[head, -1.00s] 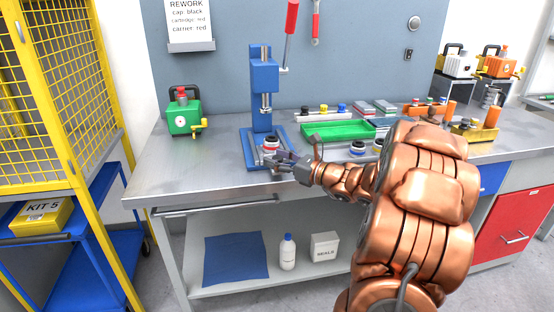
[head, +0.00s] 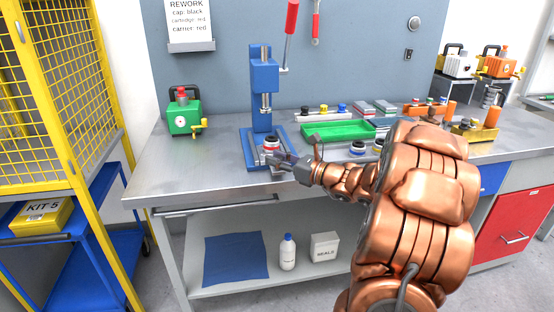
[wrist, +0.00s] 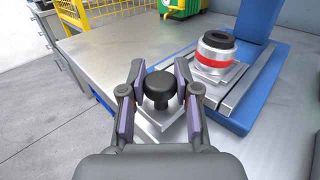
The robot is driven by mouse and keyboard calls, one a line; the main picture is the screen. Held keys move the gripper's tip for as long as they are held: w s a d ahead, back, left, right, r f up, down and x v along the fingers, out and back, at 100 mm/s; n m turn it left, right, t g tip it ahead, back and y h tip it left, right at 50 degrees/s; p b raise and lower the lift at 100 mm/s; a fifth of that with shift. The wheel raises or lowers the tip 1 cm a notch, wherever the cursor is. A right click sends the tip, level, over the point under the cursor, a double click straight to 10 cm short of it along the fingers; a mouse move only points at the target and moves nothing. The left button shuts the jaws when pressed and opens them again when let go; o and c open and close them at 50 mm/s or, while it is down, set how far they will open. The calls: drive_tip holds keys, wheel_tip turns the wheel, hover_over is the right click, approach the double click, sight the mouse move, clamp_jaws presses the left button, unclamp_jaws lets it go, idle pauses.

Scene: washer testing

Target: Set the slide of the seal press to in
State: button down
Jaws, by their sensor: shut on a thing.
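The blue seal press (head: 263,80) stands on the workbench, its red-gripped lever raised at the upper right. Its slide (wrist: 218,72) is a metal plate on rails in the blue base (wrist: 262,92), carrying a silver cylinder with a red band and black top (wrist: 216,50). The cylinder sits in front of the press column, not fully under it as far as the wrist view shows. My gripper (wrist: 159,92) is shut on the black knob (wrist: 160,86) at the slide's front end. In the head view my gripper (head: 272,157) is at the press base's front, partly hiding the knob.
A green pump-like unit (head: 185,116) stands left of the press. A green tray (head: 338,131) and small parts lie to the right. Another ringed part (head: 357,149) sits near my arm. The bench's front left surface (head: 190,172) is clear.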

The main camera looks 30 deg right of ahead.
sight(273, 147)
drive_tip(key=shift+w+d+r+p, duration=0.2)
drive_tip(key=shift+w+p, duration=0.2)
drive_tip(key=shift+w, duration=0.15)
drive_tip(key=shift+w+d+r+p, duration=0.2)
drive_tip(key=shift+w+p, duration=0.15)
drive_tip(key=shift+w, duration=0.15)
drive_tip(key=w+p, duration=0.1)
drive_tip(key=w+d+p, duration=0.1)
drive_tip(key=shift+w, duration=0.35)
drive_tip(key=shift+w+d+p, duration=0.25)
drive_tip(key=shift+w+p, duration=0.25)
drive_tip(key=shift+w, duration=0.05)
drive_tip(key=shift+w+d+f, duration=0.2)
drive_tip(key=shift+w+f, duration=0.05)
drive_tip(key=c, duration=0.8)
unclamp_jaws()
drive_tip(key=shift+f, duration=0.1)
drive_tip(key=shift+c, duration=0.2)
